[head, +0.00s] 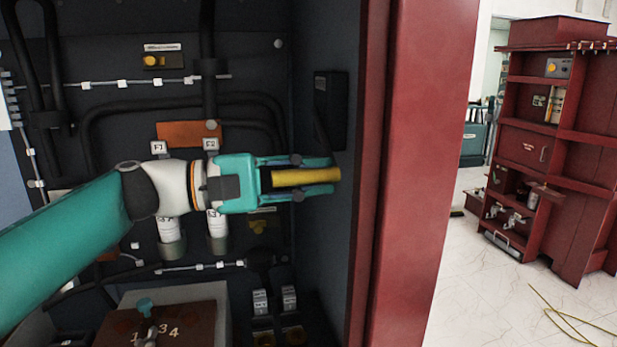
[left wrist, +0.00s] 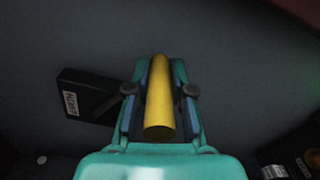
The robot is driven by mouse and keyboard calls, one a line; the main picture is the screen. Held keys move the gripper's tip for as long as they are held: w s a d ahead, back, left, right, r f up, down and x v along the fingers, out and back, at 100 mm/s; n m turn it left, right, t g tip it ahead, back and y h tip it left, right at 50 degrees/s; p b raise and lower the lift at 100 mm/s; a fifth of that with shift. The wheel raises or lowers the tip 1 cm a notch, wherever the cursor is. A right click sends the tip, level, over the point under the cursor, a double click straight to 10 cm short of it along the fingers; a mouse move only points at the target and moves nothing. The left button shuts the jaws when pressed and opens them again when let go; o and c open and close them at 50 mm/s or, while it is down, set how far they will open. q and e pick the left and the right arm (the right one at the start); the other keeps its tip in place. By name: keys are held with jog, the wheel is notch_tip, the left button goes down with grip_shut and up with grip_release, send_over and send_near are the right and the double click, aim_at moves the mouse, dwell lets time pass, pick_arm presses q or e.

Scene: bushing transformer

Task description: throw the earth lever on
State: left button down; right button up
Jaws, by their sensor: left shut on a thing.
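The earth lever shows as a yellow handle (head: 305,177) near the cabinet's right inner wall. My left gripper (head: 315,176) reaches in from the left and is shut on this yellow handle, with one teal finger above it and one below. In the left wrist view the yellow handle (left wrist: 159,100) lies lengthwise between the two fingers (left wrist: 160,98). A black box (head: 331,110) is on the inner wall above the gripper, with a dark bar running down from it toward the handle. My right gripper is not in view.
A red cabinet post (head: 415,170) stands just right of the gripper. Behind my arm are black cables, white insulators (head: 217,225) and an orange-brown plate (head: 188,133). A numbered brown block (head: 165,328) sits low at the left. Open floor and another red cabinet (head: 555,150) lie to the right.

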pick_arm(q)
jog(key=shift+d+f, duration=0.1)
jog(key=shift+f, duration=0.3)
jog(key=c, duration=1.2)
grip_release()
jog(key=shift+o, duration=0.9)
jog(key=shift+r, duration=0.1)
jog(key=shift+r, duration=0.1)
jog(key=v, duration=1.2)
jog(key=shift+w, duration=0.1)
